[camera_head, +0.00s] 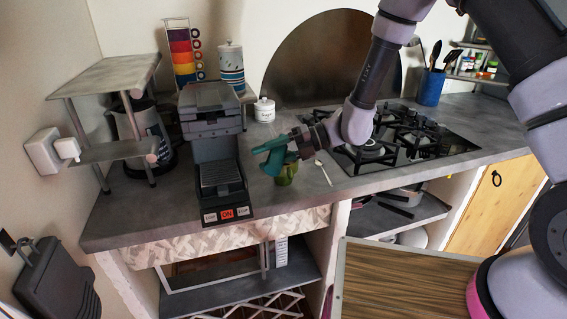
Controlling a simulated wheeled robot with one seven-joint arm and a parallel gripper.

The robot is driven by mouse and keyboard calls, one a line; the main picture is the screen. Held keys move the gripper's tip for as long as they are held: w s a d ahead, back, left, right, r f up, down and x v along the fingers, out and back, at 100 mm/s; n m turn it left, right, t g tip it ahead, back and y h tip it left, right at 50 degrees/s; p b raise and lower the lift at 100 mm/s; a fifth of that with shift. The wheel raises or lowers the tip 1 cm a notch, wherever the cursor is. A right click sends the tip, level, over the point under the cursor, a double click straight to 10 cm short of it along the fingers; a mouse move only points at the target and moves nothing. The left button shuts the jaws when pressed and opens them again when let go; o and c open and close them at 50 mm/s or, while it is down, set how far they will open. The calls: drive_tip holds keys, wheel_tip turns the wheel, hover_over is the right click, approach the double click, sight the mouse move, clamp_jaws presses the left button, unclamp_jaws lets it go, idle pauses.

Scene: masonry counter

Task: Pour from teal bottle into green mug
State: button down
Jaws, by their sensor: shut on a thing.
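The teal bottle (274,156) is held in the air, tilted well over, with its narrow end toward the left. My gripper (297,142) comes in from the right and is shut on the bottle; its fingertips are small and partly hidden. The green mug (287,175) stands upright on the grey counter (300,205), just below the bottle. The bottle covers part of the mug's rim, so I cannot see into it or tell whether anything flows.
A dark coffee machine (217,150) stands close left of the mug. A spoon (324,172) lies to the right, before the gas hob (400,140). A white lidded jar (264,109) stands behind. The counter's front edge is close to the mug.

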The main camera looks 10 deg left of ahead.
idle(0.9)
drive_tip(key=shift+r+m+g+y+p, duration=0.35)
drive_tip(key=shift+r+m+g, duration=0.1)
drive_tip(key=shift+m+g, duration=0.3)
idle(2.1)
drive_tip(key=shift+f+m+g+p, duration=0.2)
drive_tip(key=shift+m+g+p, duration=0.1)
drive_tip(key=shift+m, duration=0.45)
idle(2.4)
drive_tip(key=shift+r, duration=0.15)
idle(0.9)
